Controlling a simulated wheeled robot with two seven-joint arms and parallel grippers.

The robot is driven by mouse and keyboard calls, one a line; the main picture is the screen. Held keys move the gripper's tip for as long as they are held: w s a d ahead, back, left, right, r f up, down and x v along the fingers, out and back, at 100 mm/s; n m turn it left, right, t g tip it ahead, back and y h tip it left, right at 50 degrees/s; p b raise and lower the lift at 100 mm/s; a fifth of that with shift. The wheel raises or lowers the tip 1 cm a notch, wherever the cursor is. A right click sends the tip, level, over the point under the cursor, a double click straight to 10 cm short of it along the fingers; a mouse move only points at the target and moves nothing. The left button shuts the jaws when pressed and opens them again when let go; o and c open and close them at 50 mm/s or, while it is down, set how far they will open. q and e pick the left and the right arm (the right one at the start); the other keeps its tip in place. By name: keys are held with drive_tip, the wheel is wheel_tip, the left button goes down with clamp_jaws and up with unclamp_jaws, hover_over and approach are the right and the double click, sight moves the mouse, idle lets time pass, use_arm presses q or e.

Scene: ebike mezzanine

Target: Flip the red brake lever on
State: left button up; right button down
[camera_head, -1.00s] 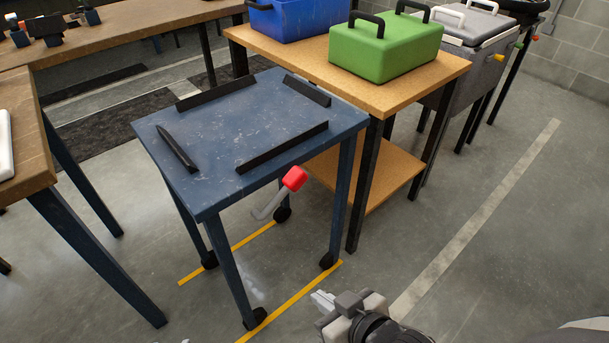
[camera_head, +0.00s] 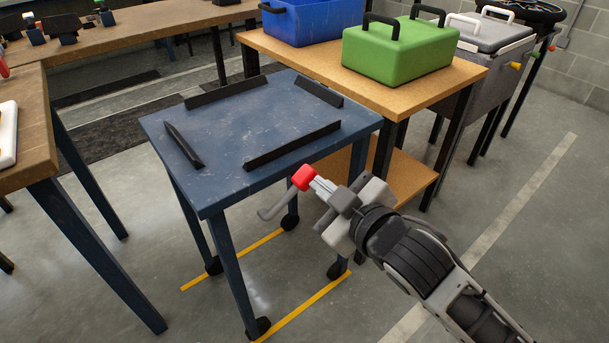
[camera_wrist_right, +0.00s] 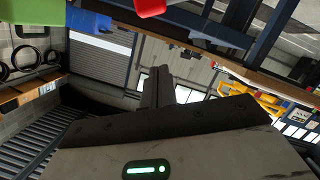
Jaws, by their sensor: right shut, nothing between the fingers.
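The brake lever has a red knob (camera_head: 304,178) on a grey bent arm (camera_head: 275,209), below the front edge of the blue cart (camera_head: 225,110). My right gripper (camera_head: 318,186) is shut and empty, with its fingertips close beside the red knob; I cannot tell whether they touch. In the right wrist view, the red knob (camera_wrist_right: 150,7) is at the top edge, beyond the shut fingers (camera_wrist_right: 158,88). The lever's pivot is not clear to see. My left gripper is in neither view.
A wooden table (camera_head: 440,92) with a green case (camera_head: 400,47) and a blue bin (camera_head: 310,20) stands close behind the cart. A brown workbench (camera_head: 28,150) is at the left. Yellow floor lines (camera_head: 305,306) run by the cart wheels. Open floor lies at the right.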

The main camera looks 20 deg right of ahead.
sight(305, 175)
drive_tip(key=w+f, duration=0.1)
drive_tip(key=w, duration=0.2)
drive_tip(key=w+f, duration=0.2)
drive_tip(key=w, duration=0.1)
drive_tip(key=w+f+b, duration=0.1)
drive_tip(key=w, duration=0.2)
drive_tip(key=shift+w+a+f, duration=0.2)
drive_tip(key=shift+a+f, duration=0.1)
drive_tip(key=shift+a, duration=0.05)
drive_tip(key=shift+w+d+f, duration=0.1)
drive_tip(key=shift+d+f, duration=0.15)
drive_tip(key=shift+f, duration=0.15)
drive_tip(key=shift+d, duration=0.1)
